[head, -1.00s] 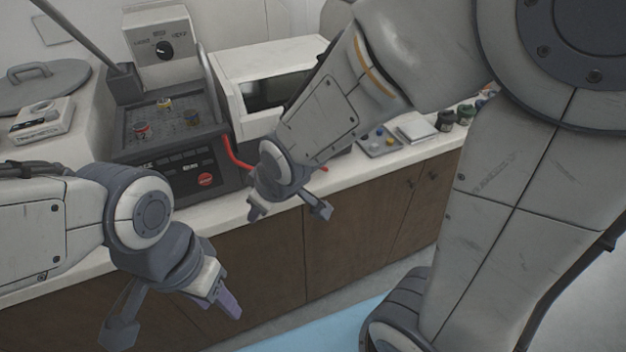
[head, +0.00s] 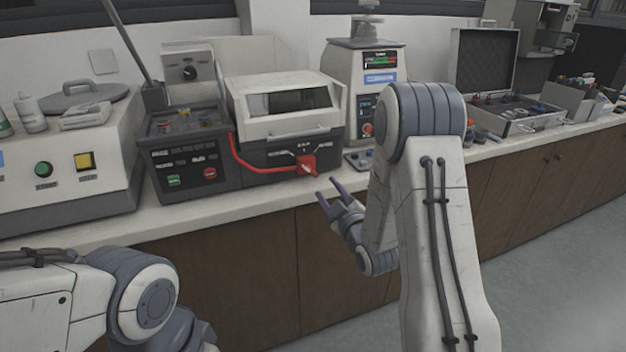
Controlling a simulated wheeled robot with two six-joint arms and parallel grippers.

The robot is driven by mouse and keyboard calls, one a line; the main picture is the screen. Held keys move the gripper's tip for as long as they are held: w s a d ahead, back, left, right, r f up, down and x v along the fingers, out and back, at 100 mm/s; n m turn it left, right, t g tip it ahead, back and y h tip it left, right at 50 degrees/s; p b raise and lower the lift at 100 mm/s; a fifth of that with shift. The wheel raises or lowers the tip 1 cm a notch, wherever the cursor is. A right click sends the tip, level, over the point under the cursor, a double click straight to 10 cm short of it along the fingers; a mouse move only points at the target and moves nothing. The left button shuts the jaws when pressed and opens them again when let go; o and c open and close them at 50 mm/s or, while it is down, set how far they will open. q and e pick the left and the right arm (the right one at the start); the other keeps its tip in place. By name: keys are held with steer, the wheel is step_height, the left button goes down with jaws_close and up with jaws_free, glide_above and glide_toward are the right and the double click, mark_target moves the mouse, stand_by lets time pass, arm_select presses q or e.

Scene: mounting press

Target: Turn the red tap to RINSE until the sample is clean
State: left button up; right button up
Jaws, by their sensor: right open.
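The red tap (head: 306,164) is on the lower front of a white-and-grey machine (head: 290,126) with a windowed lid. White marks and small lettering beside the tap are too small to read, so its setting is unclear. A red hose (head: 250,167) runs along the front to the tap. My right gripper (head: 329,190) is open and empty, just below and right of the tap, apart from it, its fingers pointing up and left. My left arm's wrist shows at the lower left; its jaws are outside the picture. I cannot make out the sample behind the dark window.
A grey unit with buttons and small coloured pieces on top (head: 185,150) stands left of the machine. A white instrument with a screen (head: 368,60) stands behind right. An open case (head: 490,115) lies further right. The counter's front edge (head: 240,220) is clear.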

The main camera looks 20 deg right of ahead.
mark_target(310, 172)
steer(key=w, duration=0.3)
steer(key=w+a, duration=0.1)
steer(key=w, duration=0.2)
steer(key=w+p, duration=0.1)
steer(key=w, duration=0.2)
steer(key=shift+w+a, duration=0.2)
steer(key=shift+w, duration=0.1)
steer(key=shift+c, duration=0.3)
jaws_close()
